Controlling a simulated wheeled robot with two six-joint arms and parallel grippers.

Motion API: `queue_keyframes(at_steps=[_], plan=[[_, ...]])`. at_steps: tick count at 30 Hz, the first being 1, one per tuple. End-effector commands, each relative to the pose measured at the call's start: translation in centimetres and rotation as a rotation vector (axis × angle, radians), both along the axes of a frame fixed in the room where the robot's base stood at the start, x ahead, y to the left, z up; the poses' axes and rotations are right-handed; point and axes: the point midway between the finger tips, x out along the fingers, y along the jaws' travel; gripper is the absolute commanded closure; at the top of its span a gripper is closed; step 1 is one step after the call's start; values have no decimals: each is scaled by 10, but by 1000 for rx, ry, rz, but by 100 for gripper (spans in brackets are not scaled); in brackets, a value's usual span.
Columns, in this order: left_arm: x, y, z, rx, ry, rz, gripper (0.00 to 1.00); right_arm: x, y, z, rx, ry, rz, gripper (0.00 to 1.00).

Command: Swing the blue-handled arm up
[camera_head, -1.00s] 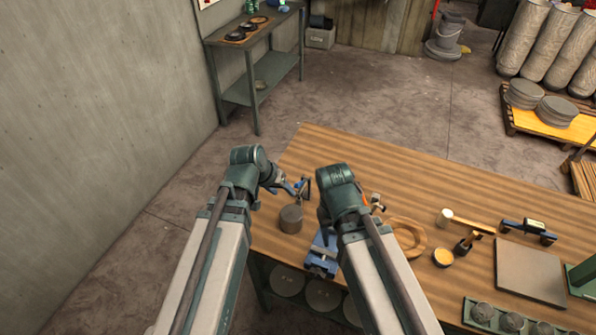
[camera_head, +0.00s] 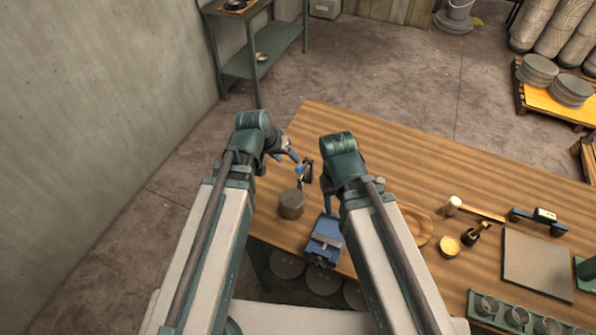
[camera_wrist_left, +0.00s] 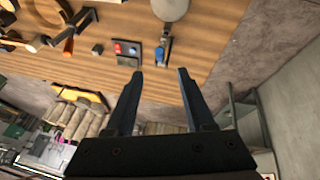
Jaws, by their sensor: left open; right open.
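The blue-handled arm (camera_head: 300,168) stands at the left end of the table, just behind a grey cylinder (camera_head: 291,204). In the left wrist view its blue handle (camera_wrist_left: 160,54) lies just past the fingertips, roughly midway between them, and the grey cylinder (camera_wrist_left: 173,9) shows above it. My left gripper (camera_head: 288,156) is open and empty, close to the handle; contact cannot be made out. Its two spread fingers also show in the left wrist view (camera_wrist_left: 160,74). My right gripper (camera_head: 328,198) is open, pointing down above a blue block-like fixture, partly hidden by its own wrist.
The blue fixture (camera_head: 325,240) is at the table's (camera_head: 440,185) front edge. A wooden ring (camera_head: 418,226), mallet (camera_head: 470,208) and square board (camera_head: 538,265) lie to the right. The back of the table is clear.

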Motion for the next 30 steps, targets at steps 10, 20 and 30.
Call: queue_keyframes(at_steps=[10, 20, 30], plan=[[18, -13, -52, 0, 0, -2, 46, 0, 0, -52, 1, -2, -2, 50], [35, -26, -96, 0, 0, -2, 46, 0, 0, -96, -1, -2, 9, 50], [42, -31, -110, 0, 0, 0, 46, 0, 0, -110, -2, -1, 13, 50]])
